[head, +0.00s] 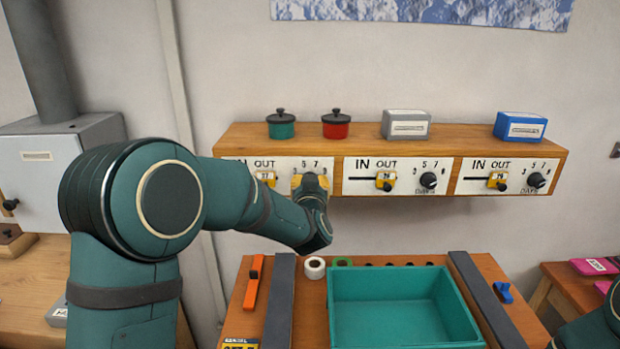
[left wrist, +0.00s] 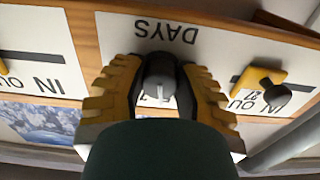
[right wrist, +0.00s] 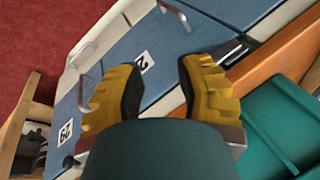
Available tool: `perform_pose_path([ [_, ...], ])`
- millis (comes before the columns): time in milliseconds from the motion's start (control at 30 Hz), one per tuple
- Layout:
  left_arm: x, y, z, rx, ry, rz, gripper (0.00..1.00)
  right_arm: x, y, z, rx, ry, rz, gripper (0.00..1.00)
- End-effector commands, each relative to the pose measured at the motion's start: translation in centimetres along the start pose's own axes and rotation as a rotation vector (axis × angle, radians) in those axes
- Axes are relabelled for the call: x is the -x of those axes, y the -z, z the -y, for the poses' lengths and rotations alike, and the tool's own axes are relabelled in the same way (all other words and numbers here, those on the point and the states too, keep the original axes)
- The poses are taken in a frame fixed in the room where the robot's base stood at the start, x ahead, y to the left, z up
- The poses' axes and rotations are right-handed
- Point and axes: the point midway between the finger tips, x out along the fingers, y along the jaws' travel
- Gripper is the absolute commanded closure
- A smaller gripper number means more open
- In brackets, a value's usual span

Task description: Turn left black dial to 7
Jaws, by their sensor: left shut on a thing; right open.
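The left black dial (left wrist: 160,72) is on the leftmost white panel (head: 283,163) of the wooden shelf. In the left wrist view, which is upside down, it sits between the yellow fingers of my left gripper (left wrist: 160,86). That gripper is shut on the dial. In the head view the gripper (head: 312,184) covers the dial. A white pointer line shows on the dial, but the number it points at is mostly hidden. My right gripper (right wrist: 158,75) is open and empty, above blue drawer fronts in the right wrist view.
Two more black dials, the middle one (head: 428,180) and the right one (head: 536,180), sit beside yellow sliders (head: 386,180). Green (head: 281,129) and red (head: 336,129) pots stand on the shelf. A teal tray (head: 392,277) lies on the bench below.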

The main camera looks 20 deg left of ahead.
Motion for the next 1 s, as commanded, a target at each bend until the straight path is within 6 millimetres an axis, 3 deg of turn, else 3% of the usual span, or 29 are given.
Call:
perform_pose_path([
  [500,0.0,0.1,0.0,-0.418,-0.001,0.001,1.00,2.8,0.3,0.9,0.000,0.005,0.001,0.66],
  [1000,0.0,-0.1,0.0,-0.553,-0.001,0.001,1.00,3.5,0.4,1.1,-0.001,0.007,0.001,0.66],
])
